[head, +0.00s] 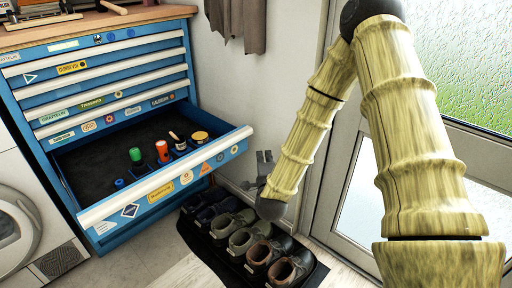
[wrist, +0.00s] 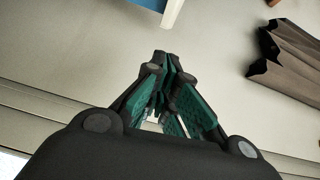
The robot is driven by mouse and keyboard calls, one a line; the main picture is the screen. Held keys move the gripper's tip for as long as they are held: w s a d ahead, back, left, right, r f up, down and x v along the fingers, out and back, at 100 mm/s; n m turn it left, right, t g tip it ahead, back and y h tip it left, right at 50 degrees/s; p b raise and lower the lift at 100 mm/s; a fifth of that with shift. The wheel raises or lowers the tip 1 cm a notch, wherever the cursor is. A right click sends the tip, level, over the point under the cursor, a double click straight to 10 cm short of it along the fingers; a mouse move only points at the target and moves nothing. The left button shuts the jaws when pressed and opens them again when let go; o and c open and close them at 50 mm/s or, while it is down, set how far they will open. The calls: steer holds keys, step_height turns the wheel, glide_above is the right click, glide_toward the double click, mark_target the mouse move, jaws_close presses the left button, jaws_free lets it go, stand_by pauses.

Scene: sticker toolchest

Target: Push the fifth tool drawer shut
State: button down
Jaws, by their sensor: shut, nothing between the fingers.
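The blue tool chest (head: 24,108) stands at the left with one low drawer (head: 165,175) pulled far out, below several shut drawers. This open drawer has a white front rail, stickers, and a dark inside holding a green-topped item, an orange-red item and a yellow-lidded tin. My gripper (head: 258,172) is to the right of the drawer's front right corner, apart from it, near the wall. In the wrist view my gripper (wrist: 167,75) has its fingers together and empty. An end of the drawer front (wrist: 172,12) shows beyond the fingertips at the top edge.
Several shoes (head: 240,240) stand on a dark tray on the floor below the drawer's right end. A glazed door (head: 345,190) is at the right. A brown cloth (head: 238,22) hangs on the wall. A washing machine (head: 15,225) is at the left.

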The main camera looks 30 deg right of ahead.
steer(key=w+a+b+x, duration=0.1)
steer(key=b+x, duration=0.3)
steer(key=x, duration=0.9)
steer(key=shift+a+r+m, duration=0.35)
steer(key=shift+r+m, duration=0.05)
steer(key=shift+r, duration=0.05)
steer(key=shift+w, duration=0.3)
